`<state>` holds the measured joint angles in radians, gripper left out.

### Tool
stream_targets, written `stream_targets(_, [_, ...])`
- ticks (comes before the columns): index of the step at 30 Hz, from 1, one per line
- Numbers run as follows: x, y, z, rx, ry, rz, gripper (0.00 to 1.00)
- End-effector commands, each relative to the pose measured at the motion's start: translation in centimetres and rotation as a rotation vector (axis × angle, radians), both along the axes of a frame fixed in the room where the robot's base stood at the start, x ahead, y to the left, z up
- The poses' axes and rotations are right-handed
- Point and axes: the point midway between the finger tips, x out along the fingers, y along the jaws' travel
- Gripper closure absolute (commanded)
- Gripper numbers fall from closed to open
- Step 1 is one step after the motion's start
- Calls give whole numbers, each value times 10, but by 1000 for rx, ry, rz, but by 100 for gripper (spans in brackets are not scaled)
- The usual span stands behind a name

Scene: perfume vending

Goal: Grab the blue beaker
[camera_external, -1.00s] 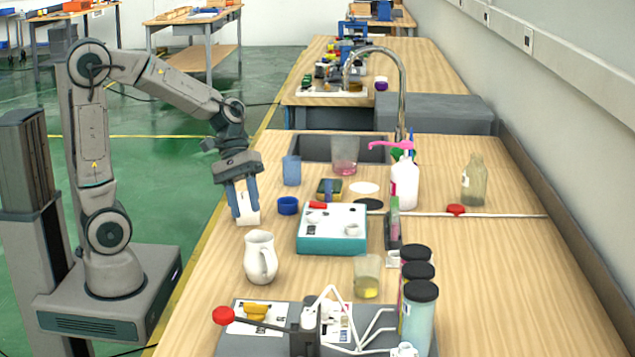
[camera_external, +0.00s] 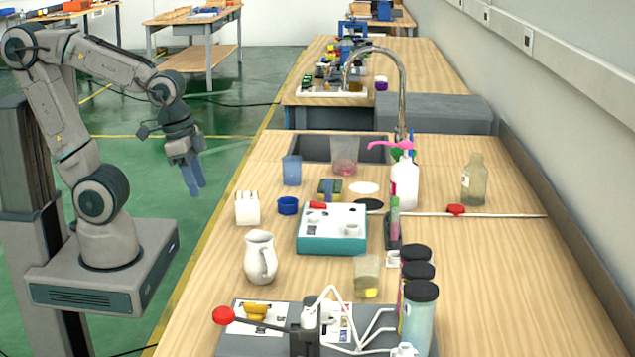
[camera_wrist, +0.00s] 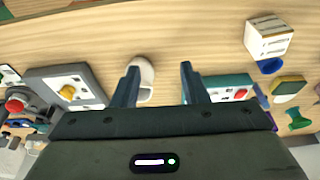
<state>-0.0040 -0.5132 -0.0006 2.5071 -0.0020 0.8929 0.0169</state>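I cannot pick the beaker out for certain in the wrist view. My gripper (camera_external: 196,191) hangs off the bench's left edge, over the green floor, to the left of the beaker and well apart from it. In the wrist view my gripper (camera_wrist: 160,75) has its two fingers spread with nothing held between them.
A white block-like holder (camera_external: 247,208) stands near the bench's left edge, in front of the beaker. A white pitcher (camera_external: 259,258) and a teal-sided box (camera_external: 332,243) are nearer the camera. The sink (camera_external: 312,148) and a pink-tinted beaker (camera_external: 344,155) lie to the right.

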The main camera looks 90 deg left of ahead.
Motion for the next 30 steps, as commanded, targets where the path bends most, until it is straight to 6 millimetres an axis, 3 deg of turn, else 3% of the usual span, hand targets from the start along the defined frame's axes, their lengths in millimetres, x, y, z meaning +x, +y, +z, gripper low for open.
stream_targets(9, [0,0,0,-1,1,2,60])
stream_targets(10, [0,0,0,-1,1,2,57])
stream_targets(14, [0,0,0,-2,1,3,21])
stream_targets(23, [2,1,1,-1,2,6,21])
stream_targets(26, [12,7,8,2,9,27,21])
stream_targets(30, [46,31,25,11,35,98,21])
